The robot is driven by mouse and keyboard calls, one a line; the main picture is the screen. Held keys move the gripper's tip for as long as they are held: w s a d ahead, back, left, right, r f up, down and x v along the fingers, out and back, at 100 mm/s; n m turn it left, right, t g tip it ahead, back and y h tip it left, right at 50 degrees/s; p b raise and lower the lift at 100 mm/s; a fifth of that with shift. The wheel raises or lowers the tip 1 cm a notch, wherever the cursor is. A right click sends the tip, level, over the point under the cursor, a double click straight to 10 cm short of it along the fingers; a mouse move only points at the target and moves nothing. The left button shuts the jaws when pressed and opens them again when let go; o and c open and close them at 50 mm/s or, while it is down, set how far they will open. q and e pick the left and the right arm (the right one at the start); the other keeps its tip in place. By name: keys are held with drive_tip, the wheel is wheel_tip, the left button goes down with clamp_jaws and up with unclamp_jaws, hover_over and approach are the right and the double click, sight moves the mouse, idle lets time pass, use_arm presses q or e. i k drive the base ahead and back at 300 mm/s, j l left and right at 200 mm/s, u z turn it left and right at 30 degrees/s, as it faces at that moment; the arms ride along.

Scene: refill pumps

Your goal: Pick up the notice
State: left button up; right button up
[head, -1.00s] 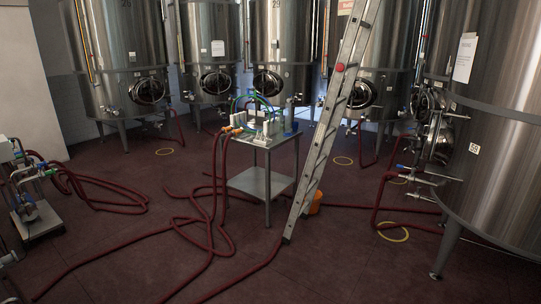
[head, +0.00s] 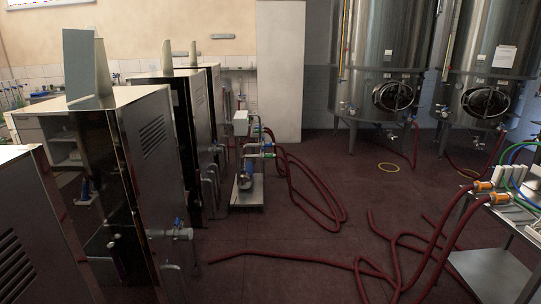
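A white paper sheet (head: 504,56), which may be a notice, is fixed to the front of the steel tank at the far right. Its print is too small to read. A smaller pale label (head: 481,57) sits just to its left on the same tank. I cannot tell whether either is the notice of the task. Neither of my grippers is in view.
Steel cabinets (head: 159,150) stand close on the left. A pump cart (head: 247,190) is beyond them. Red hoses (head: 318,200) lie across the floor in the middle and right. A metal trolley (head: 492,272) stands at the right edge.

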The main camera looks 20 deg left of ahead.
sight(79, 47)
drive_tip(key=i+u, duration=0.95)
drive_tip(key=i+l+u, duration=0.3)
drive_tip(key=i+u, duration=0.2)
